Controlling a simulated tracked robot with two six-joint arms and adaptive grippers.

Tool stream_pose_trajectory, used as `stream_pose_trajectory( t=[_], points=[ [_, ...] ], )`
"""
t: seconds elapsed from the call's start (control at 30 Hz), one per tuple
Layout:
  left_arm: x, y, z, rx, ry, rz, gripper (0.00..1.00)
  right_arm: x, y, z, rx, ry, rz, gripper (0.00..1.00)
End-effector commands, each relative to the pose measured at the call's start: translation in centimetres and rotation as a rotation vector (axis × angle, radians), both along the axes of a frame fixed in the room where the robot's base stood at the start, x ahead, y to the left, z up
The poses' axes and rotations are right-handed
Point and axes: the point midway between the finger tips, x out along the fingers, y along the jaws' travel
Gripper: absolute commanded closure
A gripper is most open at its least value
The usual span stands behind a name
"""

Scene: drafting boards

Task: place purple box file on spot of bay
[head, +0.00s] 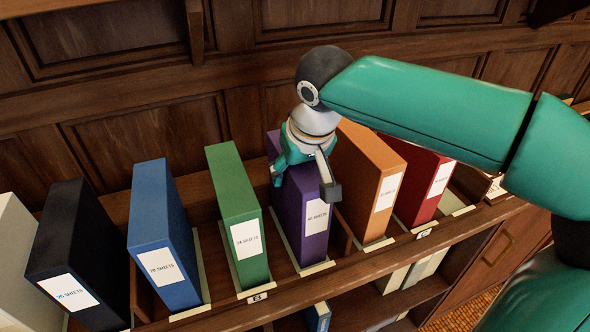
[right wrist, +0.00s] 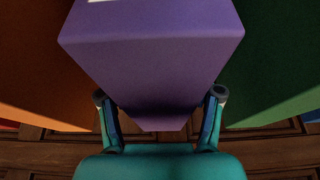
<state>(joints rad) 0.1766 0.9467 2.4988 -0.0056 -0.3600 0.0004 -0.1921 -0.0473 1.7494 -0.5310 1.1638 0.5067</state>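The purple box file (head: 313,212) stands upright in the shelf row, between the green and orange files, with its label facing out. Its base is at a cream spot (head: 307,268) on the shelf. My right gripper (head: 303,182) is at its top with one finger on each side. In the right wrist view, the purple file (right wrist: 150,60) lies between the two fingertips of the gripper (right wrist: 160,95). The fingertips are very close to its sides; I cannot tell whether they press on it. My left gripper is out of view.
Blue (head: 168,240), green (head: 240,220), orange (head: 371,185) and red (head: 422,190) files stand close by, with a black file (head: 80,255) farther left. A bare cream spot (head: 453,204) shows right of the red file. Wood panelling (head: 140,135) rises behind. Small tags B (head: 257,298) and C (head: 424,234) mark the shelf edge.

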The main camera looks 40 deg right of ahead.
Motion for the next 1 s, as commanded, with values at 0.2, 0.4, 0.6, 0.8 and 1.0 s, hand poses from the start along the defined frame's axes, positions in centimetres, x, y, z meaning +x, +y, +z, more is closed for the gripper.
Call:
stream_pose_trajectory(
  t=[0.2, 0.4, 0.6, 0.8, 1.0],
  points=[
    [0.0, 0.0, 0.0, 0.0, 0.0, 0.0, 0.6, 0.0, 0.0, 0.0, 0.0, 0.0, 0.0, 0.18],
    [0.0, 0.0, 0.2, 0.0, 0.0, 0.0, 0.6, 0.0, 0.0, 0.2, 0.0, 0.0, 0.0, 0.18],
    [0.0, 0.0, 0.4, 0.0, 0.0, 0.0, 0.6, -0.5, 0.2, 1.8, 0.001, -0.003, 0.002, 0.18],
    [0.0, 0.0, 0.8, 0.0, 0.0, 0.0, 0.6, -1.9, 0.6, 5.5, 0.002, -0.006, 0.003, 0.18],
    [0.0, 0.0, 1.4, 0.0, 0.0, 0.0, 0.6, -3.4, 1.0, 9.0, 0.001, -0.003, 0.003, 0.18]
  ],
)
